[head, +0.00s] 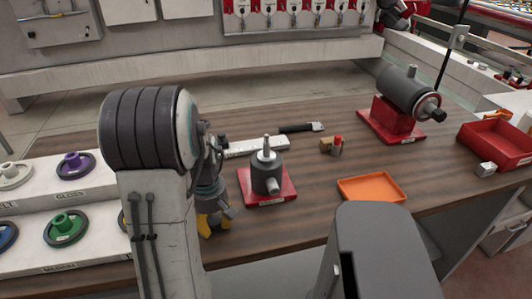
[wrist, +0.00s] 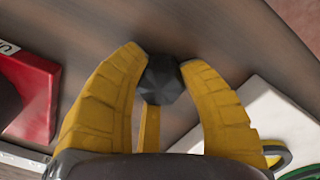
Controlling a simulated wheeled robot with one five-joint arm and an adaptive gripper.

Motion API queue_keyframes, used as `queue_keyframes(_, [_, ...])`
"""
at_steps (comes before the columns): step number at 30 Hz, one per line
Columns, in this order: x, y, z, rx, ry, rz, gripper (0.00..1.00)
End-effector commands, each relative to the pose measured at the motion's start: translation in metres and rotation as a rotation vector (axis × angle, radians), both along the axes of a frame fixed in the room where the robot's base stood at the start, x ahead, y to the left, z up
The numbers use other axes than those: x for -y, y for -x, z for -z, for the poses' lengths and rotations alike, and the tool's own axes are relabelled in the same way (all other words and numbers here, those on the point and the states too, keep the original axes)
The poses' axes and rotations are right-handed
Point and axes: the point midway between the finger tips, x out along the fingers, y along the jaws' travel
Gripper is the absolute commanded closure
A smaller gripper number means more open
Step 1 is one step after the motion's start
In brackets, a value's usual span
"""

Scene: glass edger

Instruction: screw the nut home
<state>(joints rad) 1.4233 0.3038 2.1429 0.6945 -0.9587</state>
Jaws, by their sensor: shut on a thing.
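My gripper (head: 214,224) has yellow fingers and hangs low over the front of the bench, left of a red-based unit. In the wrist view my gripper (wrist: 162,75) is shut on a dark faceted piece, which looks like the nut (wrist: 163,80), held between the fingertips. The dark grey unit (head: 267,180) stands on a red plate (head: 254,200), with a pale upright spindle (head: 266,147) on top. The gripper is apart from it. The plate's edge also shows at left in the wrist view (wrist: 38,75). The nut's underside is hidden.
A white stepped rack (head: 85,235) with purple and green wheels stands left. An orange tray (head: 371,188) lies right, and a dark brush-like tool (head: 300,128) behind. A grinder (head: 408,92) and red bin (head: 495,145) are farther right. Bench between unit and tray is clear.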

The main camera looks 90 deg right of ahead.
Motion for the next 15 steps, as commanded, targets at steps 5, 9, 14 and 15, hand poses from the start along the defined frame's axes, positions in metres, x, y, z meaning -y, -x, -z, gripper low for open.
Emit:
queue_keyframes(5, [-0.0001, 0.0, 0.0002, 0.0, -0.001, 0.0, 0.92])
queue_keyframes(9, [-0.0001, 0.0, -0.0001, 0.0, 0.0, 0.0, 0.96])
queue_keyframes(14, [-0.0001, 0.0, -0.0042, 0.0, 0.0, 0.0, 0.97])
queue_keyframes(15, [-0.0001, 0.0, -0.0061, 0.0, 0.0, 0.0, 0.97])
